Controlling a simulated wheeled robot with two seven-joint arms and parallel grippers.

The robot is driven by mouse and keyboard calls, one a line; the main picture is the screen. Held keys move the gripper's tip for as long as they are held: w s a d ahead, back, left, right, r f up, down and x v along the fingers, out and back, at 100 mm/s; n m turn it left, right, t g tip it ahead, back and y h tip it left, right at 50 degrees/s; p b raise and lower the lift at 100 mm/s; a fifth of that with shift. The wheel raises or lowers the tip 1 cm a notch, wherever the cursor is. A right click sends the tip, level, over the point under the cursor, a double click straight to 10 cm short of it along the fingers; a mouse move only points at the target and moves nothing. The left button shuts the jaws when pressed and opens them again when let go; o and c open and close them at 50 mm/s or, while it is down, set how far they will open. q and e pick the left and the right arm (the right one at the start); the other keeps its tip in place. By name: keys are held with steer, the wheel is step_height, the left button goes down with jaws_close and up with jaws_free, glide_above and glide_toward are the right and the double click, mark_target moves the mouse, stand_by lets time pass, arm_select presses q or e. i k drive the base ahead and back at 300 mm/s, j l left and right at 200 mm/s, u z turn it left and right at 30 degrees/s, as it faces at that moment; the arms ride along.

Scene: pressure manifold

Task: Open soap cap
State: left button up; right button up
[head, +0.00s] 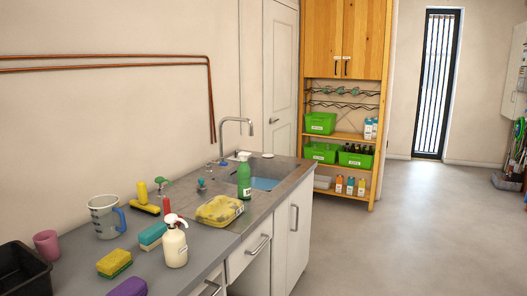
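A green bottle with a dark label (244,180) stands upright on the steel sink top, at the left edge of the basin. A cream pump bottle with a reddish pump base and white head (175,246) stands nearer, by the counter's front edge. I cannot tell for sure which one is the soap, nor whether a cap is open. Neither of my grippers is in view.
The counter (195,272) also holds sponges (114,262), a yellow sponge-like block (219,209), a measuring jug (105,217), a pink cup (47,244) and a black bin (22,272). A tap (235,122) stands behind the basin (265,183). The floor (400,240) at right is clear.

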mark_target(243, 171)
steer(key=i+l, duration=0.65)
steer(key=l, duration=0.2)
steer(key=i+l, duration=0.35)
steer(key=i+l+u, duration=0.1)
steer(key=i+l, duration=0.2)
steer(key=l, duration=0.25)
steer(key=i+l, duration=0.65)
steer(key=l, duration=0.25)
steer(key=i+l, duration=0.3)
steer(key=l, duration=0.15)
steer(key=i+u, duration=0.05)
